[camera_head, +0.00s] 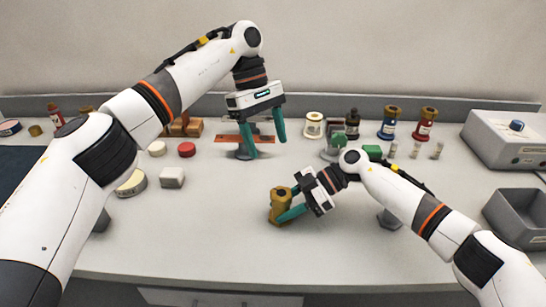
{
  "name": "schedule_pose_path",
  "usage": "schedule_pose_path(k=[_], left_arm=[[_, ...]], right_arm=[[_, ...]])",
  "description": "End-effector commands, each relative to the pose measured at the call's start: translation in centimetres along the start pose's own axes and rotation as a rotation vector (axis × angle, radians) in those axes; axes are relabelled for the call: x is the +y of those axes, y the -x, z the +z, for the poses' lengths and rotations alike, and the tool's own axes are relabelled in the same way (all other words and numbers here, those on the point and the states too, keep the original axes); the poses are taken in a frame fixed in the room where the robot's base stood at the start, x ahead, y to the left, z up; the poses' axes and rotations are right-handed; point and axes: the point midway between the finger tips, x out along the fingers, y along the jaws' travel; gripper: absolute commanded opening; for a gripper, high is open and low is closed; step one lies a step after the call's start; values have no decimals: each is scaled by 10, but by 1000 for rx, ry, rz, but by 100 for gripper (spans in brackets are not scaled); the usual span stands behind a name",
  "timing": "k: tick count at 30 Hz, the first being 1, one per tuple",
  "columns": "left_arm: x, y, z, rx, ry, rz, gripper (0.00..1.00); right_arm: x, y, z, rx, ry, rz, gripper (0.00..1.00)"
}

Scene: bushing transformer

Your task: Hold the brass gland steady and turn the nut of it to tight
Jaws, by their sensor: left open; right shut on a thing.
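The brass gland (281,212) stands near the front middle of the bench, with its nut (281,192) at the top. My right gripper (280,215) comes in from the right, low over the bench, and is shut on the gland's body. My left gripper (267,147) is open and empty, pointing down behind and above the gland, apart from it. Its teal fingers are spread over the area of an orange plate (229,138). Part of the gland is hidden by the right gripper's fingers.
Several bottles and jars, such as a blue one (389,124) and a red one (425,125), stand at the back right. A grey instrument box (490,150) and a grey bin (515,230) are at the right.

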Motion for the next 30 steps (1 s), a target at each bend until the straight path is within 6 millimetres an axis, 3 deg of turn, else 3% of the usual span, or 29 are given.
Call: schedule_pose_path(k=[5,14,24,30], left_arm=[[0,-1,-7,-49,218,1,68],[0,-4,-23,-163,766,-54,68],[1,-7,-40,-246,1375,-208,68],[2,-9,-48,-254,1650,-306,68]], right_arm=[[3,-4,-5,7,-5,9,25],[3,-4,-5,7,-5,9,25],[3,-4,-5,7,-5,9,25],[3,-4,-5,7,-5,9,25]])
